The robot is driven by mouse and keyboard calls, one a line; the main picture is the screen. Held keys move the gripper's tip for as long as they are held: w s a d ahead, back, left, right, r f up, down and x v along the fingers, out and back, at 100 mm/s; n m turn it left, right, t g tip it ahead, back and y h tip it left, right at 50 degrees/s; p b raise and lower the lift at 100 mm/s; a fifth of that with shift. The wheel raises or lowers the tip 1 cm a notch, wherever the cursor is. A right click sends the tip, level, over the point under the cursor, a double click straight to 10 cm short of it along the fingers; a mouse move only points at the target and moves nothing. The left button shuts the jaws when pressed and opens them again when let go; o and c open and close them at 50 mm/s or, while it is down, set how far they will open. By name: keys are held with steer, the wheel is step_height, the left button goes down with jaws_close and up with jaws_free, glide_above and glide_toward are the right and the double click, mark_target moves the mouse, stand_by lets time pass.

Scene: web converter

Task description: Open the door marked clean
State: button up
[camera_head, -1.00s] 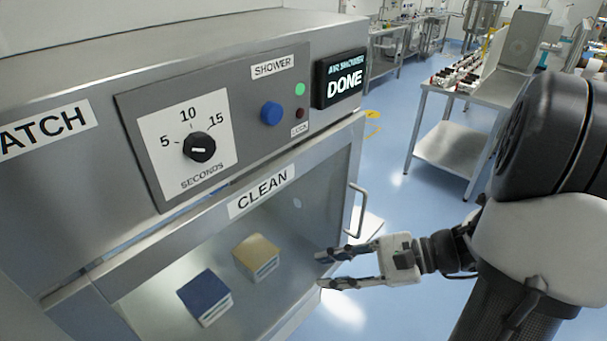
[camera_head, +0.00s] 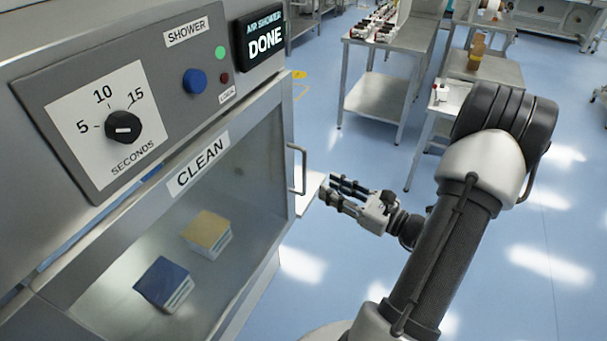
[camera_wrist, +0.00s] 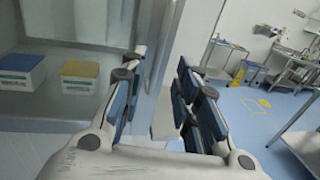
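The door marked CLEAN (camera_head: 262,165) is a clear panel in a metal frame, and it appears shut. Its label (camera_head: 198,163) is on the top rail. A metal bar handle (camera_head: 297,168) stands upright at the door's right edge. My gripper (camera_head: 333,190) is open and empty, just right of the handle in the head view, apart from it in the picture. In the wrist view my gripper (camera_wrist: 160,68) shows its fingers spread, with the door's edge area beyond them. I cannot clearly make out the handle there.
Behind the door lie a yellow-topped box (camera_head: 207,232) and a blue-topped box (camera_head: 163,284). Above are a timer knob (camera_head: 123,127), a blue button (camera_head: 194,81), a lit green lamp and a display (camera_head: 262,40) reading DONE. Metal tables (camera_head: 385,75) stand behind; blue floor is clear around my arm.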

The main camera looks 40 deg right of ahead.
glide_above(304, 194)
steer(key=shift+w+d+b, duration=0.2)
steer(key=shift+w+b, duration=0.1)
steer(key=shift+c, duration=0.3)
jaws_close()
stand_by(0.5)
